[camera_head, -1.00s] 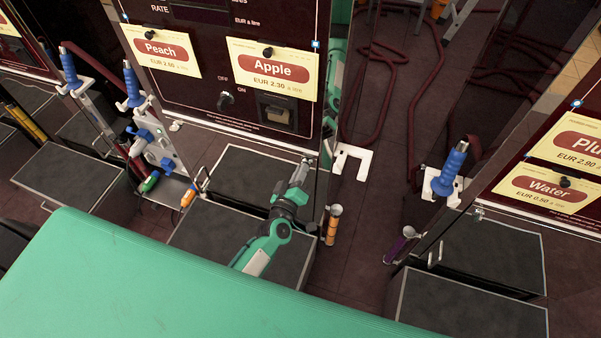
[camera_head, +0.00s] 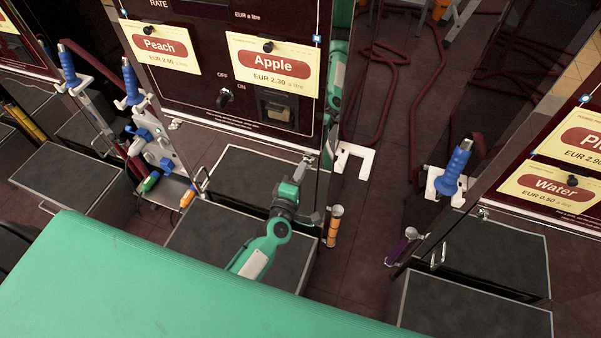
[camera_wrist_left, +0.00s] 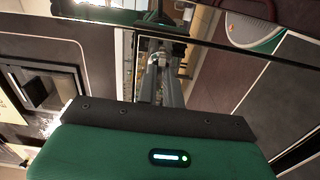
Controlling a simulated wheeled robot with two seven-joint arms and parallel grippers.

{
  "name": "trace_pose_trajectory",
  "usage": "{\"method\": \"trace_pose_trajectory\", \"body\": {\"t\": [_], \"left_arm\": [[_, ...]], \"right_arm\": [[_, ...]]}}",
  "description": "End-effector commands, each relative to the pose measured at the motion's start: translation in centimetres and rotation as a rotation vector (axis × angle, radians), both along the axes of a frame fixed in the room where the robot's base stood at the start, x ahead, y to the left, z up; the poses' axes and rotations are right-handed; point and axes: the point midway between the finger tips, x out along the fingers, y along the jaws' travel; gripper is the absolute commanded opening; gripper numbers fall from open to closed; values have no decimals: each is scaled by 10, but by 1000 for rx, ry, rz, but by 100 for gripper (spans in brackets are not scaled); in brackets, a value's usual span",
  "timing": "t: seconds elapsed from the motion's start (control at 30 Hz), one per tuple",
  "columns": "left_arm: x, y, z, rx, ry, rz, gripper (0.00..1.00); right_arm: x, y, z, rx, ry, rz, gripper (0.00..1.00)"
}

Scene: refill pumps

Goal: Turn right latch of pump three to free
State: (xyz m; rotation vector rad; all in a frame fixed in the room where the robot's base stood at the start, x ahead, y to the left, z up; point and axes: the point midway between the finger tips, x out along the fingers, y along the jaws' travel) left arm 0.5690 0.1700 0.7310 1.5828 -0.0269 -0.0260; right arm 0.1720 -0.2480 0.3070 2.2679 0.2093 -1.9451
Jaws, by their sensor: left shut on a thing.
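The pump (camera_head: 225,65) with the Peach and Apple cards stands in the middle of the head view. Its right latch is a small metal piece at the lower right corner of the front, mostly hidden by my left gripper (camera_head: 304,165). The gripper reaches up to that corner with its fingers shut on the latch. In the left wrist view the two grey fingers (camera_wrist_left: 159,75) close around a small metal piece (camera_wrist_left: 158,59) at the panel's edge. How far the latch is turned cannot be told. My right gripper is not in view.
Grey platforms (camera_head: 215,240) lie before the pump. An orange-handled tool (camera_head: 334,225) stands close right of my gripper. A blue nozzle (camera_head: 455,168) and the Water pump are further right. A green surface (camera_head: 150,285) fills the foreground.

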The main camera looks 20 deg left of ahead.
Motion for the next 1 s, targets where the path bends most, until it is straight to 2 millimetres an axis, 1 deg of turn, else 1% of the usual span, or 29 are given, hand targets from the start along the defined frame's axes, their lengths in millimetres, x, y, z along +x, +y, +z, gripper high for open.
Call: {"method": "trace_pose_trajectory", "body": {"t": [0.03, 0.17, 0.57, 0.6, 0.67, 0.7, 1.0], "left_arm": [[0, 1, -1, -9, 0, 1, 0], [0, 1, 0, -24, 1, 1, 0], [0, 1, 0, -29, 2, 1, 0], [0, 1, 0, -29, 2, 1, 16], [0, 1, 0, -28, 2, 1, 28], [0, 0, 0, -28, 2, 1, 30], [-2, 0, -1, -27, 2, 0, 30]], "right_arm": [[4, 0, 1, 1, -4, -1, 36], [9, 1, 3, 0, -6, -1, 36], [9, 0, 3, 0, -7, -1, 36], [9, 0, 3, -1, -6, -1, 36], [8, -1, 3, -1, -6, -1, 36], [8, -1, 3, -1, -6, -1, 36], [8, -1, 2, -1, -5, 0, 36]]}}
